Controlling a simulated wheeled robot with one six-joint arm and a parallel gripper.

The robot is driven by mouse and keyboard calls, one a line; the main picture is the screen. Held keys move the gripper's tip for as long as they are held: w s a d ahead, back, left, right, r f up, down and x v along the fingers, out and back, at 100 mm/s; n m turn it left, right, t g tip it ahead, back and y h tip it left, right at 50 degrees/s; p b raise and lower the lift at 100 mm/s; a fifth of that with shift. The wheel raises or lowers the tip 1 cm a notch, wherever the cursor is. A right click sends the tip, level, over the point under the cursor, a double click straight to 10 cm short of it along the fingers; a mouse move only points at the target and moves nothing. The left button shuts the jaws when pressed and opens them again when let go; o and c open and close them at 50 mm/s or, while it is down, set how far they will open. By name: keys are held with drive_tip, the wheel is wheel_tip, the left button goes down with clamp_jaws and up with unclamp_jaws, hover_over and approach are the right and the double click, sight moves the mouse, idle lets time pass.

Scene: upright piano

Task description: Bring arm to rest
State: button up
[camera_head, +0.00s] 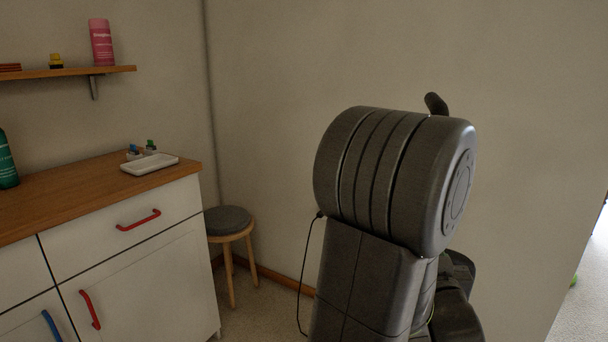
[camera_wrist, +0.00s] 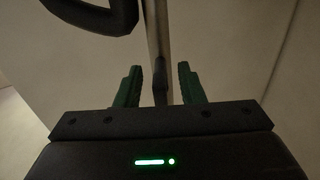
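My gripper (camera_wrist: 159,84) shows in the wrist view with its two green fingers apart. A narrow upright strip with a dark lower end appears in the gap between them; I cannot tell what it is or how far off it lies. No held object is clear between the fingers. In the head view my folded dark arm fills the middle right, and the gripper itself cannot be made out there.
A white cabinet (camera_head: 150,268) with a wooden top stands at left, bearing a white tray (camera_head: 150,164) and a green bottle (camera_head: 7,165). A stool (camera_head: 228,222) stands beside it. A shelf (camera_head: 70,72) holds a pink can (camera_head: 101,42). A bare wall (camera_head: 270,70) rises behind my arm.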

drive_tip(key=s+a+p, duration=0.2)
drive_tip(key=s, duration=1.1)
drive_tip(key=w, duration=0.4)
drive_tip(key=w+d+b, duration=0.1)
drive_tip(key=w, duration=0.4)
drive_tip(key=w+d+b, duration=0.1)
drive_tip(key=w, duration=0.3)
drive_tip(key=shift+w, duration=0.15)
drive_tip(key=shift+w+d+f+b, duration=0.1)
drive_tip(key=shift+w+b, duration=0.25)
drive_tip(key=shift+b, duration=0.05)
drive_tip(key=shift+s+n+b, duration=0.15)
drive_tip(key=shift+n+b, duration=0.2)
drive_tip(key=shift+n, duration=0.75)
drive_tip(key=n+b, duration=0.2)
drive_tip(key=n, duration=0.2)
drive_tip(key=shift+d+n, duration=0.15)
drive_tip(key=shift+n, duration=0.15)
drive_tip(key=n+b, duration=0.1)
drive_tip(key=n, duration=0.2)
drive_tip(key=shift+n, duration=0.3)
drive_tip(key=shift+r+n+b, duration=0.15)
drive_tip(key=shift+n+b, duration=0.2)
drive_tip(key=shift+n, duration=0.4)
drive_tip(key=shift+r+n+b, duration=0.15)
drive_tip(key=shift+n+b, duration=0.15)
drive_tip(key=shift+n, duration=0.45)
drive_tip(key=shift+f, duration=0.15)
